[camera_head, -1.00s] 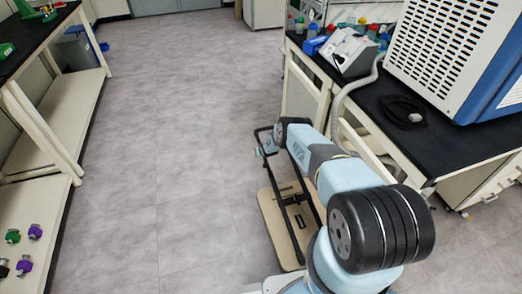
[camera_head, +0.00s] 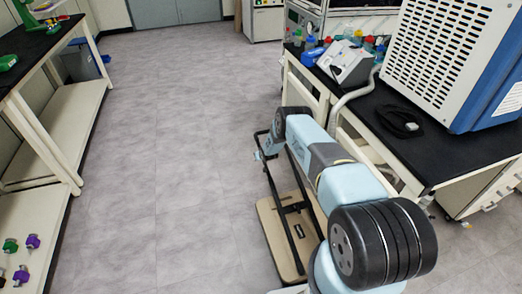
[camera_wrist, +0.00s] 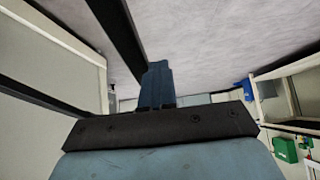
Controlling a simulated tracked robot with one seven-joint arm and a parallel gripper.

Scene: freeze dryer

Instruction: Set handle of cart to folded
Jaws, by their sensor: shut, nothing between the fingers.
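The cart has a flat beige platform (camera_head: 268,222) on the floor, in the head view. Its handle (camera_head: 280,205) is a black frame of two long bars and a crossbar, extending up the picture from the platform. Its exact tilt is hard to tell. My gripper (camera_head: 258,155) is at the far end of the handle, partly hidden by my arm. In the wrist view, my gripper (camera_wrist: 158,85) is shut and empty, and the black handle bar (camera_wrist: 118,38) passes just beside its fingers. Whether they touch is unclear.
A black-topped bench (camera_head: 435,150) with a large white and blue machine (camera_head: 450,60) stands right of the cart. A grey hose (camera_head: 350,97) hangs at its edge. Shelving (camera_head: 75,130) stands at the left. The grey floor (camera_head: 165,150) between is clear.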

